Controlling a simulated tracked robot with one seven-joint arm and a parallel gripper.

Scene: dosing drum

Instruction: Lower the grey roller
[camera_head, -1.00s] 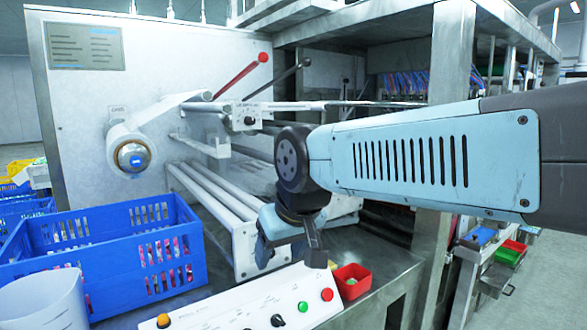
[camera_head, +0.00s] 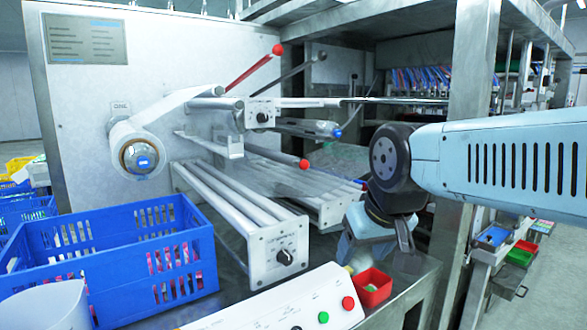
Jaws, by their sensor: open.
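Several long pale-grey rollers (camera_head: 222,192) lie side by side low on the machine, ending at an end plate with a black knob (camera_head: 284,257). I cannot tell which roller is the grey one. A lever with a red ball (camera_head: 277,50) and a dark-knobbed lever (camera_head: 319,56) slant up above the upper rollers. A red-tipped bar (camera_head: 302,163) and a blue-tipped bar (camera_head: 336,132) stick out below them. My gripper (camera_head: 376,256) is open and empty, pointing down right of the lower rollers, behind the red bin in the picture, apart from both levers.
A blue crate (camera_head: 110,238) stands at front left. A control panel (camera_head: 270,310) with buttons and a small red bin (camera_head: 371,288) are at the front. A film roll (camera_head: 138,155) sits on the machine's left. A steel post (camera_head: 472,120) stands right, close to my arm.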

